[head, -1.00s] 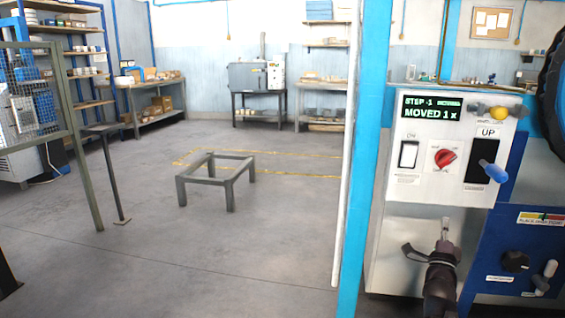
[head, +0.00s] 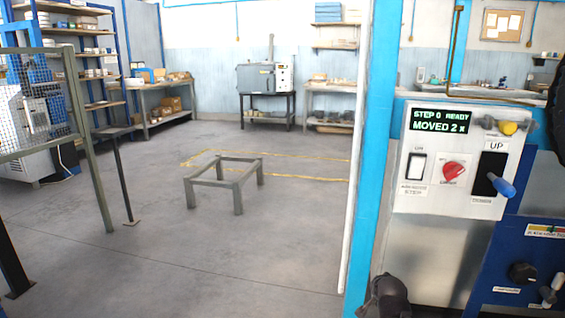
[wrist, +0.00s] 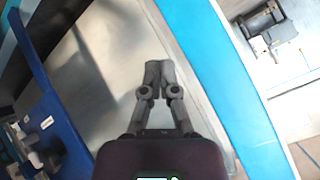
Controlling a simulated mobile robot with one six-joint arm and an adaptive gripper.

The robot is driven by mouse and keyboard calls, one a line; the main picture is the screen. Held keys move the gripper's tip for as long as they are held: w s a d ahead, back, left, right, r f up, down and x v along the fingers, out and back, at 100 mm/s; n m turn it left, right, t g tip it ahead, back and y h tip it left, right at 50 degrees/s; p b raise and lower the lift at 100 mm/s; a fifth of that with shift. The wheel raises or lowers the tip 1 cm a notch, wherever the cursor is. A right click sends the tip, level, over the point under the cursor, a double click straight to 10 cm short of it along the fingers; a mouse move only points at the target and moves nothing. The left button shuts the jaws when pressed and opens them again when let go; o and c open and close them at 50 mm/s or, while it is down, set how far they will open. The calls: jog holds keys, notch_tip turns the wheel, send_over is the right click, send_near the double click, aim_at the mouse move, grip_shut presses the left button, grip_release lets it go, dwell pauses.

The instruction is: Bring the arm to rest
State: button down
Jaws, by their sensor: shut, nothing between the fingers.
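My gripper (wrist: 155,78) shows in the wrist view with its two fingertips together, shut and empty. Behind it in that view is a pale panel surface with a blue post to the right. In the head view only a dark part of my arm shows at the bottom edge, below the white control panel (head: 423,195); the fingers are not visible there. The panel's display (head: 439,120) reads "STEP 0 READY" and "MOVED 2 x". A blue-tipped lever (head: 500,186) is beside the label "UP". A red knob (head: 453,171) and a white switch (head: 415,167) are to its left.
A blue post (head: 375,150) stands just left of the panel. A blue box (head: 510,265) with a black knob is at lower right. A low metal frame (head: 225,180) stands on the open grey floor. A mesh guard (head: 38,105) is at left.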

jog(key=s+a+f+n+g+y+p, duration=0.2)
jog(key=s+a+f+n+g+p, duration=0.15)
jog(key=s+a+n+g, duration=0.8)
notch_tip(320, 180, up, 37)
jog(key=s+m+t+p, duration=0.1)
jog(key=s+m+p, duration=0.1)
jog(key=p, duration=3.4)
jog(key=shift+s, duration=0.45)
jog(key=shift+f+m+t, duration=0.1)
jog(key=shift+m+t, duration=0.15)
